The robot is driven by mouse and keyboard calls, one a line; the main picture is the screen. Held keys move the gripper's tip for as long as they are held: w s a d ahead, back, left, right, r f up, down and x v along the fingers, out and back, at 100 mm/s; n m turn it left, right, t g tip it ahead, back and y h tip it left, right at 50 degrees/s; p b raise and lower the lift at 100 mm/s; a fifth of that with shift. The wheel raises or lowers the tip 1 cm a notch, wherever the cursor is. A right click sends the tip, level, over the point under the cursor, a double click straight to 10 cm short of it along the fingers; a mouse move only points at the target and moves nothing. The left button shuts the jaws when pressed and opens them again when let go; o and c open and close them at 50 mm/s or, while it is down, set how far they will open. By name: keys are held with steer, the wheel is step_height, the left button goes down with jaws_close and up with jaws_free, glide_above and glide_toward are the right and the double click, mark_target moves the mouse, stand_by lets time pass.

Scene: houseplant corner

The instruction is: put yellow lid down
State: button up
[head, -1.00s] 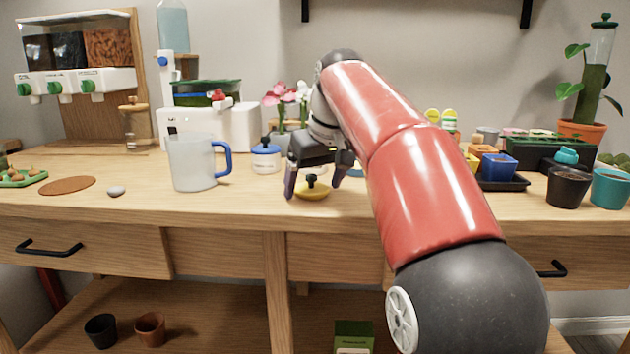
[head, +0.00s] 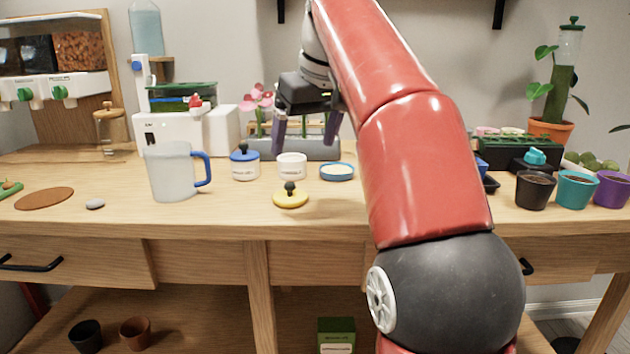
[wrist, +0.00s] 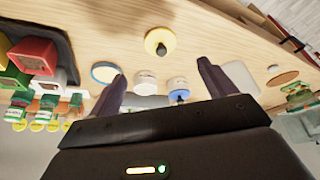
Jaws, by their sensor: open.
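The yellow lid (head: 290,198) with a dark knob lies flat on the wooden table near its front edge. It also shows in the wrist view (wrist: 160,42), apart from the fingers. My gripper (head: 306,150) is open and empty, raised above the table behind the lid. Its two fingers point down in the head view. A white open jar (head: 292,165) stands just behind the lid, and a white jar with a blue lid (head: 245,163) stands to its left.
A frosted jug with a blue handle (head: 172,172) stands left. A blue-rimmed dish (head: 337,172) sits right of the white jar. Plant pots (head: 535,190) line the right side. The table around the yellow lid is clear.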

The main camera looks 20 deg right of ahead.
steer(key=s+f+m, duration=0.1)
steer(key=s+f, duration=1)
steer(key=f, duration=0.3)
steer(key=s+a+f+m+t+h, duration=0.1)
steer(key=s+f+m, duration=0.1)
steer(key=s+f, duration=1)
step_height(320, 180, down, 3)
steer(key=shift+a+r, duration=0.1)
steer(key=shift+a, duration=0.2)
